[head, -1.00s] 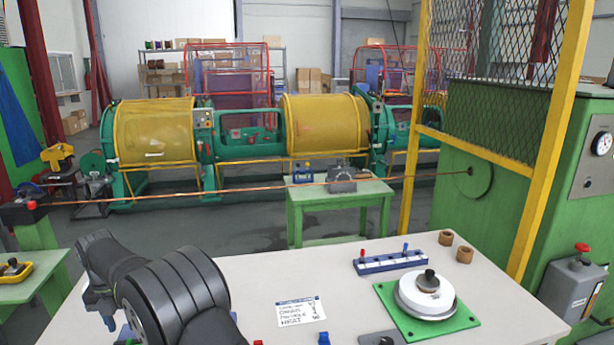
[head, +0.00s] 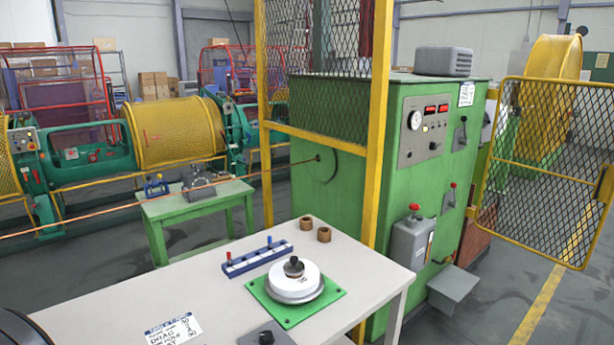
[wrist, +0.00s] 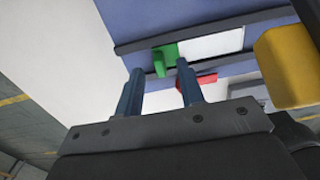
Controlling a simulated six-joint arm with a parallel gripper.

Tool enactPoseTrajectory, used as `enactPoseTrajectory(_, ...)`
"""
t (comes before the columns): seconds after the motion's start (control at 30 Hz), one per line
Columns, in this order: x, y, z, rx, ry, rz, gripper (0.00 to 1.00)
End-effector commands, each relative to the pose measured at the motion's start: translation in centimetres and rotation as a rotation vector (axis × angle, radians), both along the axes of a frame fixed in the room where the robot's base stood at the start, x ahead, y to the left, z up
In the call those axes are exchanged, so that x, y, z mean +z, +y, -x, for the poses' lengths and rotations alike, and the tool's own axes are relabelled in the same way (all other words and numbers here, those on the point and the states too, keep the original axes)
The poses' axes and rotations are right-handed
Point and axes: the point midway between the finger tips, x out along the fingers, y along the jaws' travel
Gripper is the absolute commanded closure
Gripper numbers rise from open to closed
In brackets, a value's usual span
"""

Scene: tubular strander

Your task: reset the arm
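My gripper (wrist: 156,78) shows in the wrist view with its two blue fingers apart and nothing between them. Beyond the fingertips are a blue surface with a white panel, a green piece (wrist: 165,57) and a red piece (wrist: 196,82); I cannot tell what these belong to. A yellow block (wrist: 286,66) is at the right of that view, and its distance from my gripper is unclear. In the head view only a dark bit of my arm shows at the lower left corner, and my gripper is out of that picture.
The white table (head: 213,280) bears a green plate (head: 329,298) with a white disc, a blue rack (head: 257,257), two brown rings and a card (head: 173,331). Behind it stand a green cabinet (head: 350,180) and yellow mesh guards.

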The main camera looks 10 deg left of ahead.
Motion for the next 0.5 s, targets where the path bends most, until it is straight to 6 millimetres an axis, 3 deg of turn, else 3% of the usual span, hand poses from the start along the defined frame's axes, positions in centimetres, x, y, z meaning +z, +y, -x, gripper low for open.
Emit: enactPoseTrajectory(0.5,9.7,0.1,0.0,0.000,-0.001,-0.004,0.65)
